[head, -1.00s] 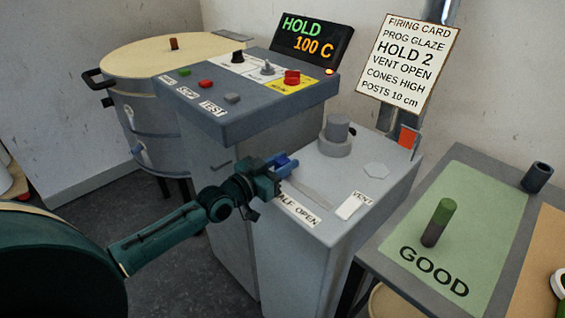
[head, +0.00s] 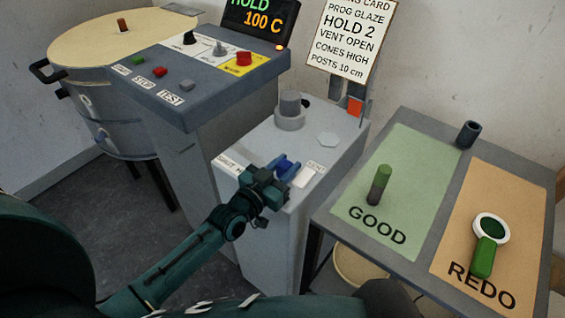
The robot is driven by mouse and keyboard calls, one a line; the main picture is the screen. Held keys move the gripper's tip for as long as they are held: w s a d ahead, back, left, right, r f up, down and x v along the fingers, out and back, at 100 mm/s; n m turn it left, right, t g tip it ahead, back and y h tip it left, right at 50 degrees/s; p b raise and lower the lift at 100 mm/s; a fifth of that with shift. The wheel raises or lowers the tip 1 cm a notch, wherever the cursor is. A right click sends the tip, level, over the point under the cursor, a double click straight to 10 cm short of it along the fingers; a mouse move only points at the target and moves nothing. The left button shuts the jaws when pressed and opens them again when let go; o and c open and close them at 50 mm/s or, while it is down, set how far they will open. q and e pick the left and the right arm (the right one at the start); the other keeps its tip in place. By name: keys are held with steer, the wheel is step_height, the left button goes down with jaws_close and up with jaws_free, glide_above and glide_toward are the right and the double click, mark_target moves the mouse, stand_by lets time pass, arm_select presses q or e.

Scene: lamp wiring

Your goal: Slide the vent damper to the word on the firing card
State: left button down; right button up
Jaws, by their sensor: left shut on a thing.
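The vent damper's dark blue knob (head: 285,163) is on the top of the grey kiln control box (head: 262,137). My left gripper (head: 282,172) is shut on this knob, near the front right part of the box top. The gripper hides much of the knob, the slot and the label beside it. A white label (head: 229,164) shows left of the gripper, its word too small to read. A VENT label (head: 314,168) lies right of it. The firing card (head: 352,38) reads HOLD 2, VENT OPEN, CONES HIGH, POSTS 10 cm. My right gripper is out of view.
The button panel (head: 190,75) rises at left. At right, a table (head: 420,122) carries GOOD and REDO mats, a green-topped post (head: 379,184) and a magnifier (head: 488,240).

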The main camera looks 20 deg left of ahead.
arm_select(q)
steer(key=shift+s+d+f, duration=0.1)
steer(key=shift+d, duration=0.2)
steer(key=c, duration=1.1)
jaws_free()
steer(key=shift+s+a, duration=0.1)
steer(key=v, duration=1.3)
